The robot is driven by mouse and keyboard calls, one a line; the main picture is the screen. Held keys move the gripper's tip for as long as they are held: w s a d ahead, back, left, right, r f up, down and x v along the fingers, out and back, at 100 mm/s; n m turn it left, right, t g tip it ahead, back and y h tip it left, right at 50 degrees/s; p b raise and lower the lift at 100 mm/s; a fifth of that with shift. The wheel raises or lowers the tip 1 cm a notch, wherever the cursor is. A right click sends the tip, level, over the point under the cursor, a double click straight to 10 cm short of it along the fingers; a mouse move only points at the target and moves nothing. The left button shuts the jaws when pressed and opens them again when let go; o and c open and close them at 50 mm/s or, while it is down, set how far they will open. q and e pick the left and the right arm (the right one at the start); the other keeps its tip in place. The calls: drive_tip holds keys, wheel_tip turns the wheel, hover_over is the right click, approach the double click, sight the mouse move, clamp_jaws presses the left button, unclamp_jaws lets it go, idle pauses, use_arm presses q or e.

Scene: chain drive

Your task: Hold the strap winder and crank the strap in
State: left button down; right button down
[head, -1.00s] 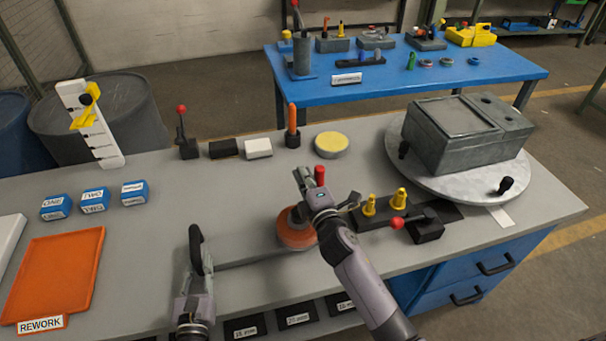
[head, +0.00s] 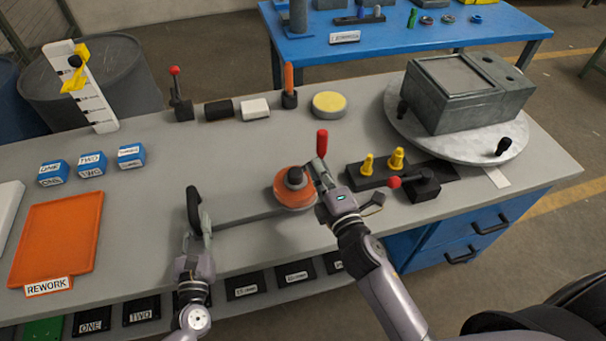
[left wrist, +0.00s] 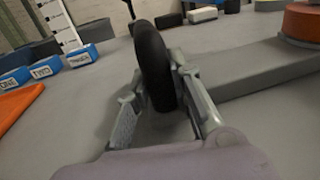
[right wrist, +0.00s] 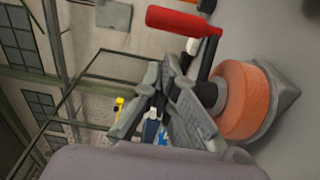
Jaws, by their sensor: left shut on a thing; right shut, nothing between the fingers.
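The strap winder lies on the grey bench: a long grey bar (head: 245,217) with a black grip (head: 193,207) at its left end and an orange spool (head: 290,201) at its right end. Its red crank handle (head: 322,142) stands upright beyond the spool. My left gripper (head: 197,232) is shut on the black grip, which also shows between its fingers in the left wrist view (left wrist: 152,65). My right gripper (head: 317,172) is shut and empty, just right of the spool's dark hub and below the red handle. In the right wrist view its fingers (right wrist: 165,90) partly hide the crank arm.
A black block with yellow pegs (head: 382,166) and a red-knobbed lever box (head: 415,187) stand close right of my right gripper. A turntable with a grey box (head: 462,95) is further right. Blue blocks (head: 90,163) and an orange tray (head: 55,240) are at left.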

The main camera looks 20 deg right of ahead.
use_arm(q)
drive_tip(key=shift+d, duration=0.15)
drive_tip(key=c, duration=1.3)
unclamp_jaws()
drive_tip(key=shift+c, duration=0.2)
drive_tip(key=s+a, duration=0.1)
drive_tip(key=s, duration=1.1)
drive_tip(key=shift+a, duration=0.4)
